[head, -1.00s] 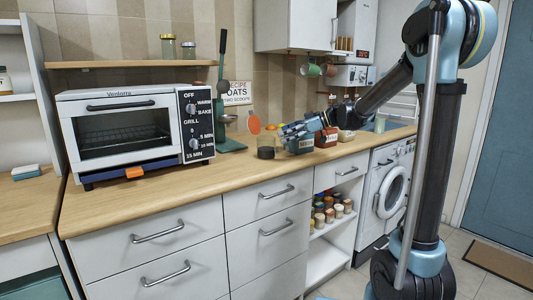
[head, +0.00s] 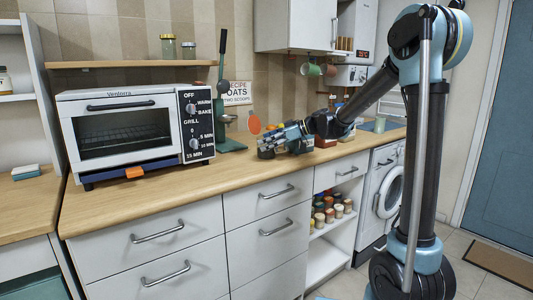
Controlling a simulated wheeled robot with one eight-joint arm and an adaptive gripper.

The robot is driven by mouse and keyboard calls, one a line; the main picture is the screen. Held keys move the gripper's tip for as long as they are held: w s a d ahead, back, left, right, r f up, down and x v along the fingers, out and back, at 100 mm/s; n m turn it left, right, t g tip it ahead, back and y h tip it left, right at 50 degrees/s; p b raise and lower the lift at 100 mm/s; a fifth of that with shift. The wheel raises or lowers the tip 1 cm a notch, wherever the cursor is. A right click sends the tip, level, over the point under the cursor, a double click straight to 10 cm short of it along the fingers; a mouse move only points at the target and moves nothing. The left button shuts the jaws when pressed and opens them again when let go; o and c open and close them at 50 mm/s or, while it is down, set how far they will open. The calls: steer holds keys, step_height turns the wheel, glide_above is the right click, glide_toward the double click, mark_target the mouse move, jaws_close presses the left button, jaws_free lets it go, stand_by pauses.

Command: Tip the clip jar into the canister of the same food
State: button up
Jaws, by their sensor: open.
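The clip jar (head: 266,154) stands on the counter with its round orange lid (head: 254,122) raised at its left. Its dark lower part shows, and my gripper hides much of the rest. My gripper (head: 266,141) is open at the jar, its fingers pointing left; I cannot tell whether they touch it. Just right of the jar is a dark teal canister (head: 302,149), largely hidden by my gripper. A red canister (head: 326,142) and a cream one (head: 347,137) stand further right, partly under my arm. Their labels are too small or covered to read.
A wall sign (head: 237,93) reads "RECIPE OATS TWO SCOOPS". A green lever press (head: 228,142) stands left of the jar, beside the toaster oven (head: 128,133). The front counter strip (head: 180,184) is clear.

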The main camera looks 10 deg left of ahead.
steer(key=c, duration=1.4)
steer(key=shift+r, duration=0.15)
steer(key=shift+c, duration=0.2)
